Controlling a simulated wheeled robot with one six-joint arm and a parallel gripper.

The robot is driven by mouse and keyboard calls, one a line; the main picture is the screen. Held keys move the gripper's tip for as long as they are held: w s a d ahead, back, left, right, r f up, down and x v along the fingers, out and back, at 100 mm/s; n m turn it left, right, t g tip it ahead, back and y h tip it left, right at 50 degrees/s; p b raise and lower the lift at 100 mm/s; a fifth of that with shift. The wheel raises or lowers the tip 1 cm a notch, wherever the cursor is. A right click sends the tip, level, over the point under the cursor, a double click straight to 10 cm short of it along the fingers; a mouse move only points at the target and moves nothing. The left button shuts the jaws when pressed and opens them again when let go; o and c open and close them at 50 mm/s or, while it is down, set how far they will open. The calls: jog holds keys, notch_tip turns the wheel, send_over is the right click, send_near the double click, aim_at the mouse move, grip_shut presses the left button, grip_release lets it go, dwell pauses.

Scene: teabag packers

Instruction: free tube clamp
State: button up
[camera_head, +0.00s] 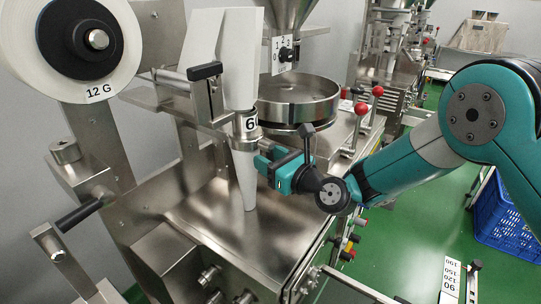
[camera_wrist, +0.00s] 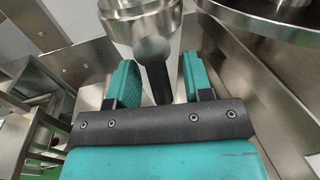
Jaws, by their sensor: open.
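The forming tube (camera_head: 247,128) stands upright with a metal collar marked with a number that begins with 6. White film wraps the tube above, and a narrow white film end (camera_head: 247,182) hangs below. In the wrist view the round metal collar (camera_wrist: 130,28) is straight ahead. A dark, round-ended handle (camera_wrist: 155,80), apparently the tube clamp's, points from it toward me between my fingers. My gripper (camera_head: 264,162) is just right of the tube, below the collar. In the wrist view its teal fingers (camera_wrist: 158,82) are apart, with a gap on each side of the handle.
A round steel pan (camera_head: 298,103) stands right behind the tube. A black-handled bracket (camera_head: 205,71) is left of the tube. A film roll (camera_head: 70,40) is at upper left. The steel tabletop (camera_head: 210,205) is bare below. Red-knobbed levers (camera_head: 362,109) stand at right.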

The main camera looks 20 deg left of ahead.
grip_shut()
